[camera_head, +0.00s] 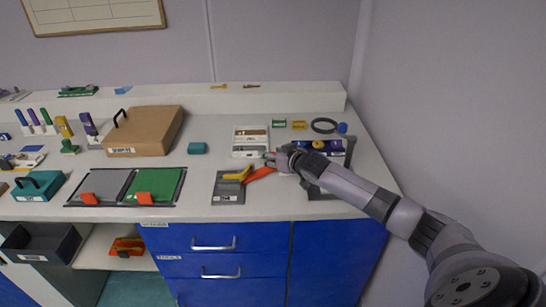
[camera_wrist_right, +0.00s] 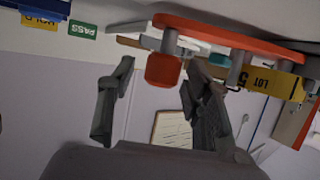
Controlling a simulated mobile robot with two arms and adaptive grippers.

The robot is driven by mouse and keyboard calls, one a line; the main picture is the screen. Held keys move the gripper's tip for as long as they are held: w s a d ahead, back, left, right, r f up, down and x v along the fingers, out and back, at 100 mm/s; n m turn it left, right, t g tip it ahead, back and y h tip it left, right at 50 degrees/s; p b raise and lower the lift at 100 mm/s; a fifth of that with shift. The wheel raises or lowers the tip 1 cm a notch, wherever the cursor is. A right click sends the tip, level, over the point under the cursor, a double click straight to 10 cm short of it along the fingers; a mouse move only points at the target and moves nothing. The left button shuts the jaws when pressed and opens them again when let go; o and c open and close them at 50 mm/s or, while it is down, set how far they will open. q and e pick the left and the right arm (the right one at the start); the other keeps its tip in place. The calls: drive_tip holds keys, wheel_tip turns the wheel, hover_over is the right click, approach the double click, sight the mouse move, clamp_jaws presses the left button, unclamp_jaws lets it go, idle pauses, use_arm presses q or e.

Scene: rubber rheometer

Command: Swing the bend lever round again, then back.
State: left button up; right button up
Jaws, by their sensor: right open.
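The bend lever (camera_head: 263,173) is an orange-red bar on a small grey bending fixture (camera_head: 228,191) at the front middle of the bench, slanting up to the right. A yellow strip (camera_head: 238,174) sits in the fixture; in the right wrist view the strip (camera_wrist_right: 272,82) reads "LOT 5". My right gripper (camera_head: 271,160) is at the lever's right end. In the right wrist view my gripper (camera_wrist_right: 160,72) is open, with the lever's red end knob (camera_wrist_right: 163,71) between its fingertips; contact cannot be told. My left gripper is not in view.
A dark tray (camera_head: 325,188) lies under my right forearm. A white holder (camera_head: 250,138) stands behind the fixture. A board with green and dark panels (camera_head: 153,187) lies left of it, with a brown box (camera_head: 146,132) behind. A wall bounds the right side.

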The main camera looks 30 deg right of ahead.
drive_tip(key=shift+c, duration=0.2)
clamp_jaws()
idle(0.3)
idle(0.3)
